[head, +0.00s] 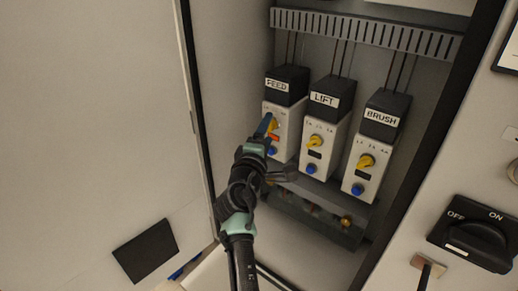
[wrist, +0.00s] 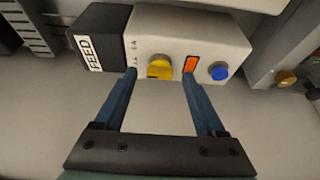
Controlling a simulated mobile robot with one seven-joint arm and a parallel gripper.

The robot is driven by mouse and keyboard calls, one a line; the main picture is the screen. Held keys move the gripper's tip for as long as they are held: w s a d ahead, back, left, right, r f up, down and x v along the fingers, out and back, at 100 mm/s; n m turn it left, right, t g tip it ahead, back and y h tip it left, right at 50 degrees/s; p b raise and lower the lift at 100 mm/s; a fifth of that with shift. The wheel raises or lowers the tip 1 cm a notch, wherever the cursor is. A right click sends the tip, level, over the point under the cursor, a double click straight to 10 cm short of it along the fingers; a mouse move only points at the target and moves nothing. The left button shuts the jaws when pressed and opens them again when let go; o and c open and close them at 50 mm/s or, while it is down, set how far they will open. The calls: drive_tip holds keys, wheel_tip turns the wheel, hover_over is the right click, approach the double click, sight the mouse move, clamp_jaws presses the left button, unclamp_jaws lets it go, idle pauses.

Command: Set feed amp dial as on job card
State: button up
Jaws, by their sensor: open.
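The feed unit (head: 288,117) is a white block with a black top labelled FEED, leftmost of three in the open cabinet. In the wrist view its yellow dial (wrist: 160,67) sits beside small printed marks, an orange window (wrist: 192,64) and a blue button (wrist: 219,71). My gripper (wrist: 160,74) is open, its two blue fingers reaching to the unit's face on either side of the dial. I cannot tell whether they touch it. In the head view my gripper (head: 268,124) partly covers the dial. The dial's exact setting is not readable. No job card is readable.
The LIFT unit (head: 322,130) and BRUSH unit (head: 374,150) stand to the right, each with a yellow dial and blue button. A slotted duct (head: 365,33) runs above. A rail with brass terminals (head: 346,222) lies below. A black OFF/ON switch (head: 478,233) is at right.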

drive_tip(key=v, duration=1.2)
drive_tip(key=shift+b, duration=0.35)
